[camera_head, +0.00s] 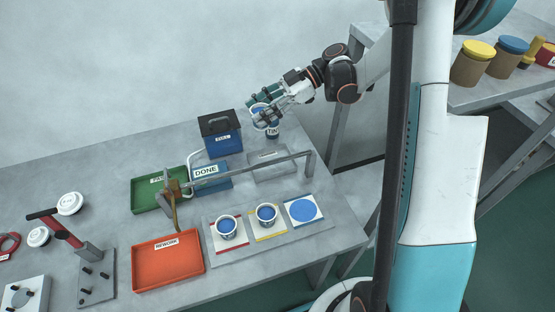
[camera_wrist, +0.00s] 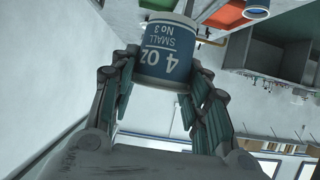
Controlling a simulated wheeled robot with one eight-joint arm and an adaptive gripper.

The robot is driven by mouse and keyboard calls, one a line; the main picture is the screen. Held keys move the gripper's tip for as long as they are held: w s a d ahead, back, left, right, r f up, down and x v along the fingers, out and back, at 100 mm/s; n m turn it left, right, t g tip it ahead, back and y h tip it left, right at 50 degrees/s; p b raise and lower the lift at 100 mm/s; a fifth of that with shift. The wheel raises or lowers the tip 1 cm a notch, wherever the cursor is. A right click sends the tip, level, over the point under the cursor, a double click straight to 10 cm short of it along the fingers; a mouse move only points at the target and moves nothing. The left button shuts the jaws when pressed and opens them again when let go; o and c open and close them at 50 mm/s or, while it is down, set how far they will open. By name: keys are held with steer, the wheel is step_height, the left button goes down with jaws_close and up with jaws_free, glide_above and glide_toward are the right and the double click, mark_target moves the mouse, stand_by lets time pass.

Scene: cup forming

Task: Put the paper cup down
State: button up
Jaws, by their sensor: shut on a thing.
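The paper cup (camera_wrist: 165,45) is white with a blue band reading "4 OZ SMALL No 3". In the wrist view its lettering is upside down. My gripper (camera_wrist: 163,65) is shut around its sides, one finger on each side. In the head view my gripper (camera_head: 266,113) is over the far part of the table, just right of a dark blue bin (camera_head: 222,139). The cup is small and partly covered by the fingers there. I cannot tell whether its base touches anything.
Two cups (camera_head: 228,227) (camera_head: 267,214) stand on a mat strip, beside a blue disc (camera_head: 303,210). A red REWORK tray (camera_head: 167,262), green tray (camera_head: 150,197) and blue DONE tray (camera_head: 211,181) lie left. A grey bar (camera_head: 250,168) crosses nearby.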

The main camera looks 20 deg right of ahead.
step_height(320, 180, down, 20)
steer(key=b, duration=0.5)
steer(key=shift+r+b, duration=0.15)
steer(key=shift+b, duration=0.2)
steer(key=shift+f, duration=0.2)
steer(key=o, duration=0.8)
steer(key=shift+r, duration=0.1)
steer(key=shift+r, duration=0.1)
steer(key=p+v, duration=0.3)
steer(key=v, duration=0.9)
